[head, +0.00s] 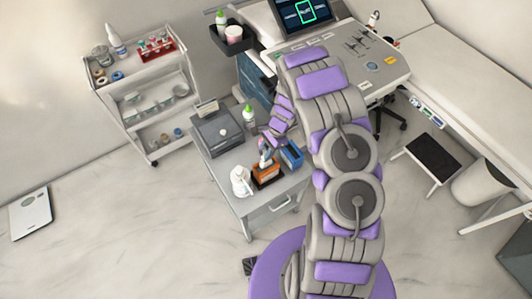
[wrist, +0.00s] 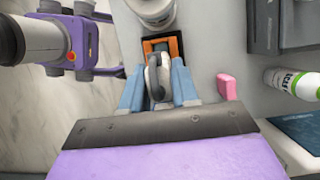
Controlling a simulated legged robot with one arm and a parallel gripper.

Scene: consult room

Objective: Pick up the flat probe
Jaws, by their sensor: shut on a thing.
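The flat probe, a grey-white rounded piece, shows in the wrist view (wrist: 157,75) between the two pale blue fingers of my gripper (wrist: 158,88). My gripper is shut on it. In the head view my gripper (head: 268,141) points down over the small cart, with the grey probe (head: 265,154) just below it. The probe is at the orange and black holder (head: 266,174), which also shows in the wrist view (wrist: 174,46). I cannot tell whether the probe's lower end is still inside the holder.
A white bottle (head: 241,181) stands close left of the holder on the grey cart (head: 252,207). A blue box (head: 291,154) is close right. A grey box (head: 216,131) and a green-capped bottle (head: 249,115) are behind. The ultrasound console (head: 375,62) stands further back.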

